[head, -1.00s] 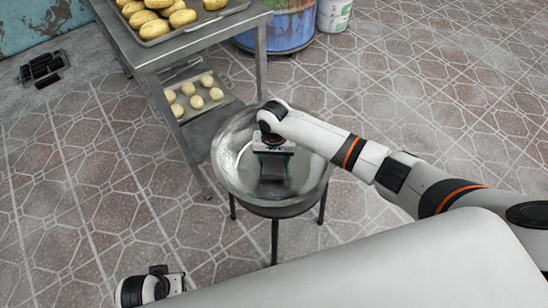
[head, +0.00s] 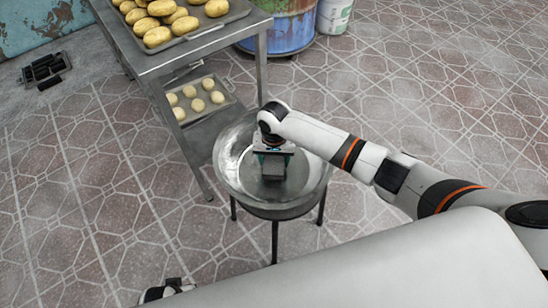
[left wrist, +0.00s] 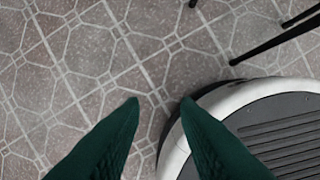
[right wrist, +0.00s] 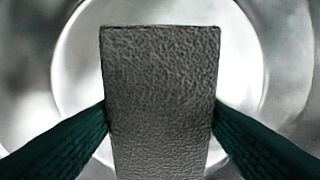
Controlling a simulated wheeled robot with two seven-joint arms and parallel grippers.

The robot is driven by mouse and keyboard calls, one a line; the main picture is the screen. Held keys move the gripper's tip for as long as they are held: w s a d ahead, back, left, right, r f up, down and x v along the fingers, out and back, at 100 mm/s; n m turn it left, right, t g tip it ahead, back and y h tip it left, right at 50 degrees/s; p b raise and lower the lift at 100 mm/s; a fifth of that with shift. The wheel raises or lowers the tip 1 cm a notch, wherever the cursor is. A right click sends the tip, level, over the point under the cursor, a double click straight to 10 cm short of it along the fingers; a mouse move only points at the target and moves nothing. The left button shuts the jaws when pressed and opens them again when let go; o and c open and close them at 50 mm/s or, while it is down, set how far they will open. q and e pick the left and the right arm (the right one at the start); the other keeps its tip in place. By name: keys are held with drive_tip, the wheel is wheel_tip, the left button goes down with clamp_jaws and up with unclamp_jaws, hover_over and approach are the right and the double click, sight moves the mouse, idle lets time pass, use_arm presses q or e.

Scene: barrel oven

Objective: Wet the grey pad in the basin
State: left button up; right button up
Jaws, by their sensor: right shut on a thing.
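The grey pad (right wrist: 160,85) is a rough rectangular block, held between the green fingers of my right gripper (right wrist: 160,112). In the head view the pad (head: 273,171) is inside the round metal basin (head: 228,178), below my right gripper (head: 273,152). The basin's shiny inner wall (right wrist: 285,60) surrounds the pad in the right wrist view. I cannot tell whether the pad touches the bottom or any water. My left gripper (left wrist: 160,104) is open and empty over the floor; only a bit of its arm shows at the head view's bottom edge.
The basin stands on a dark-legged stand (head: 274,240). A metal table (head: 190,48) beside it holds a tray of loaves, with a lower tray of rolls (head: 205,98). A blue barrel (head: 285,28) and white bucket (head: 334,14) stand behind.

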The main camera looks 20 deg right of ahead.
sight(275, 160)
drive_tip(key=shift+r+p, duration=0.55)
drive_tip(key=shift+p, duration=0.05)
drive_tip(key=shift+r+p, duration=0.55)
drive_tip(key=shift+p, duration=0.15)
drive_tip(key=shift+r+p, duration=0.65)
drive_tip(key=shift+p, duration=0.15)
drive_tip(key=shift+s+d+r+p, duration=0.1)
drive_tip(key=shift+d+r+p, duration=0.1)
drive_tip(key=shift+r+p, duration=0.15)
drive_tip(key=shift+f, duration=0.15)
drive_tip(key=shift+a, duration=0.1)
use_arm(q)
drive_tip(key=s+a+f, duration=0.1)
drive_tip(key=s+f, duration=0.9)
drive_tip(key=shift+a+f, duration=0.3)
drive_tip(key=shift+s, duration=0.1)
